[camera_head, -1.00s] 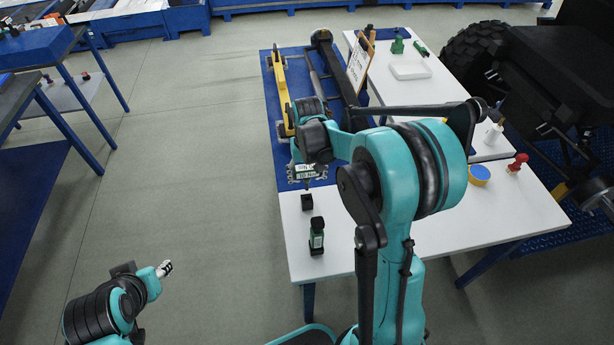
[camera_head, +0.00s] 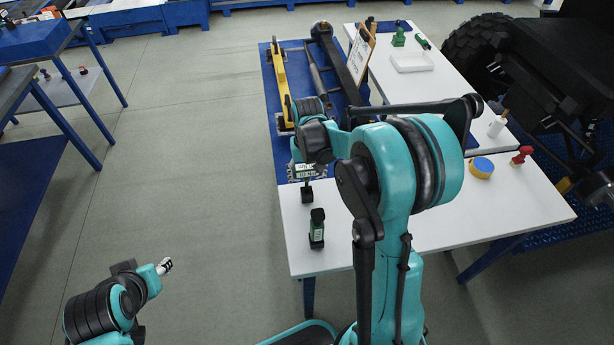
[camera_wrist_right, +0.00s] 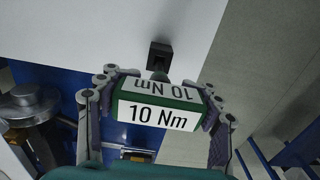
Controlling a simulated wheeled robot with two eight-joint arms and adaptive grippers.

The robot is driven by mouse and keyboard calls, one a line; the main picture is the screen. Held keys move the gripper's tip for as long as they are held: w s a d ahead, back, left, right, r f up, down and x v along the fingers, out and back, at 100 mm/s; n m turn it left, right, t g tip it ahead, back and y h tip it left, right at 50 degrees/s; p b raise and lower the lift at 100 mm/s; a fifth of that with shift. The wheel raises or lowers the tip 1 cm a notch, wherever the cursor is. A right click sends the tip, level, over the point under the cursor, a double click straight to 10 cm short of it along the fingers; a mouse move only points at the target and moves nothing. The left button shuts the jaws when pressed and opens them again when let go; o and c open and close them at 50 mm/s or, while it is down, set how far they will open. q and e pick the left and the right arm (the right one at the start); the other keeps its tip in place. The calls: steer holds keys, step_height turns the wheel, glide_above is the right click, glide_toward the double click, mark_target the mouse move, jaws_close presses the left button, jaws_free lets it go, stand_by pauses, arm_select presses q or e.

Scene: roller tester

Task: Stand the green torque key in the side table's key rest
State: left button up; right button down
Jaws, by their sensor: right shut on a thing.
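My right gripper (camera_head: 306,173) is shut on the green torque key (camera_wrist_right: 152,108), whose white labels read "10 Nm". The key also shows in the head view (camera_head: 305,171), above the near left part of the white side table.
A white tray (camera_head: 411,62) lies farther back. My right arm hides the table's middle.

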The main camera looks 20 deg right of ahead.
mark_target(307, 187)
steer(key=shift+f, duration=0.1)
stand_by(0.6)
steer(key=shift+f+b, duration=2)
steer(key=shift+f, duration=0.5)
steer(key=shift+c, duration=1.3)
jaws_free()
steer(key=shift+r, duration=0.1)
step_height(307, 187, up, 12)
